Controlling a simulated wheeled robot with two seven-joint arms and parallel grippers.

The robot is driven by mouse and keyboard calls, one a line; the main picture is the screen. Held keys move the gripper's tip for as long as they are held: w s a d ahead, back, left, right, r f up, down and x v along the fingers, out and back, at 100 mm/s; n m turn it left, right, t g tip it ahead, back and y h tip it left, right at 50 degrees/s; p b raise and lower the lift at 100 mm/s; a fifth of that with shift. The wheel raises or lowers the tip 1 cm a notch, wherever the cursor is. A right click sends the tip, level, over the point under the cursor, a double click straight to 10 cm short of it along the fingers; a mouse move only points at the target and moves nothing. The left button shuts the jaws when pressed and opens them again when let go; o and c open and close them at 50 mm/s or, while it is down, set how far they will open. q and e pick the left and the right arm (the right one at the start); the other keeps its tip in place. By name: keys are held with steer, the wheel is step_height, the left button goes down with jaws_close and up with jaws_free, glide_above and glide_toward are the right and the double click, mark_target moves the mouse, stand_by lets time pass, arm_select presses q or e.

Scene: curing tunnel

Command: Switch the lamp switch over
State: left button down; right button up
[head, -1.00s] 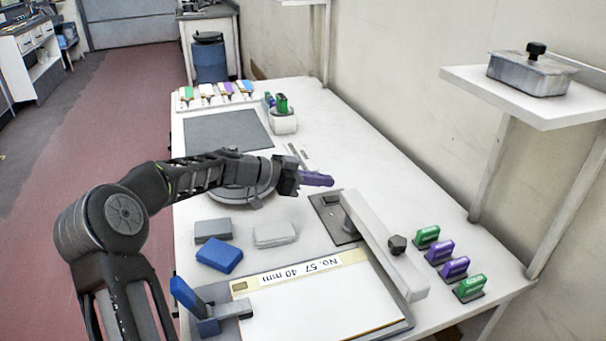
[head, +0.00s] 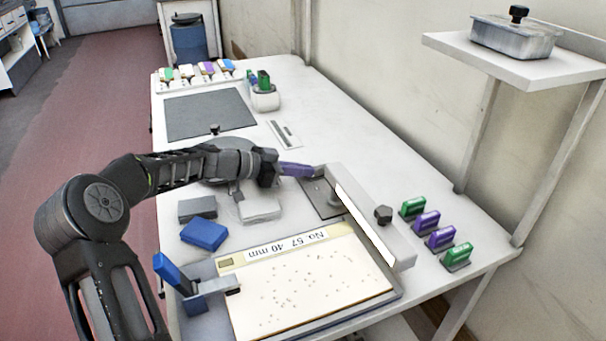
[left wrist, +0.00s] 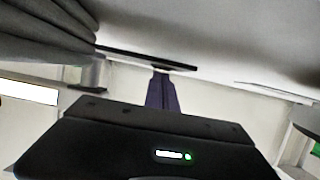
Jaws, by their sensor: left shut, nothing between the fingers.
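The lamp is a white bar (head: 372,214) with a dark knob (head: 383,214), on a post above a grey base plate (head: 322,202). A bright strip shows along the bar's lower edge, so the lamp looks lit. The lamp switch is not clear; my gripper seems to cover the plate's far end, where it would be. My left gripper (head: 312,172) has purple fingers, shut and empty, at that far end beside the bar. I cannot tell whether they touch the switch. The fingers (left wrist: 162,92) also show in the left wrist view. My right gripper is not in view.
Green and purple tags (head: 427,222) stand at right. A shelf (head: 520,68) overhangs the right side.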

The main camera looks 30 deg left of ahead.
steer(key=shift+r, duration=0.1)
arm_select(q)
steer(key=shift+r, duration=0.75)
steer(key=shift+r, duration=0.1)
